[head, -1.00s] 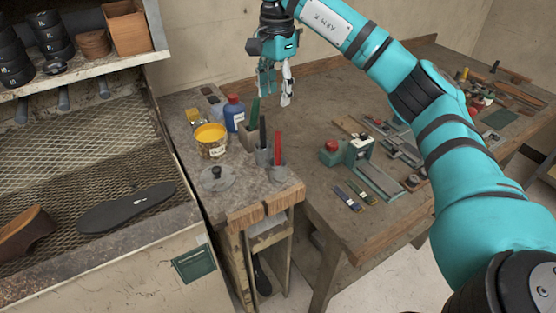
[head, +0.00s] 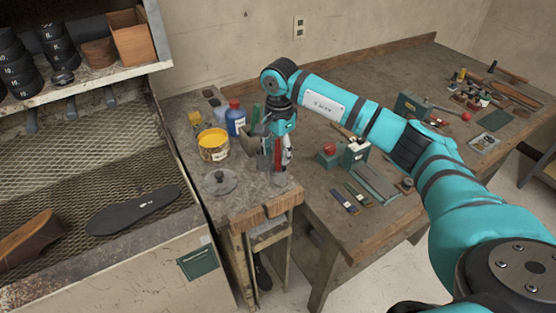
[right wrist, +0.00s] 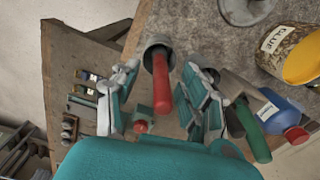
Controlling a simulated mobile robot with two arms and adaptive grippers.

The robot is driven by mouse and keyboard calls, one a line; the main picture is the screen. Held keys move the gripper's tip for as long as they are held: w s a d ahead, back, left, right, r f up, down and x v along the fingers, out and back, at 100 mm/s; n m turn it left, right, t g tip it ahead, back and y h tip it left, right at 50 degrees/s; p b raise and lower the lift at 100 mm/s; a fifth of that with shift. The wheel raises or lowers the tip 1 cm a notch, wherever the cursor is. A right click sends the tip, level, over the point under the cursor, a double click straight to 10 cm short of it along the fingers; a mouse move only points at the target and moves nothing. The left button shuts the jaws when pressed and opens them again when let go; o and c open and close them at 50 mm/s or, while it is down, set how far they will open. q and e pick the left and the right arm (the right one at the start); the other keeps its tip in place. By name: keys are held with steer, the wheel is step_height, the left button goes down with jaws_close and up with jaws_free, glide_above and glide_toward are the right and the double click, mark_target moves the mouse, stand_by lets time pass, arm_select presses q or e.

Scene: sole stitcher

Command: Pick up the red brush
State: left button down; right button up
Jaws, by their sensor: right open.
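The red brush (right wrist: 161,85) stands handle-up in a small grey metal cup (right wrist: 155,45) at the front of the side bench. In the head view its red handle (head: 278,152) is partly hidden by my gripper. My right gripper (right wrist: 160,78) is open and points down, with its two fingers on either side of the red handle. I see no clear contact between fingers and handle. The right gripper also shows over the cup in the head view (head: 276,162). My left gripper is not in view.
A green-handled tool (right wrist: 247,130), a blue bottle (head: 235,117) and a yellow glue tin (head: 213,144) stand close by. A grey lid (head: 220,182) lies in front of the tin. A green-and-red device (head: 330,153) sits on the larger bench to the right.

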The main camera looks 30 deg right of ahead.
steer(key=shift+f, duration=0.45)
steer(key=shift+c, duration=0.3)
jaws_close()
steer(key=shift+r, duration=0.1)
steer(key=shift+w+r+b, duration=0.1)
steer(key=shift+r+b, duration=0.2)
steer(key=shift+r, duration=0.05)
step_height(320, 180, up, 8)
steer(key=b, duration=0.3)
steer(key=shift+r, duration=0.6)
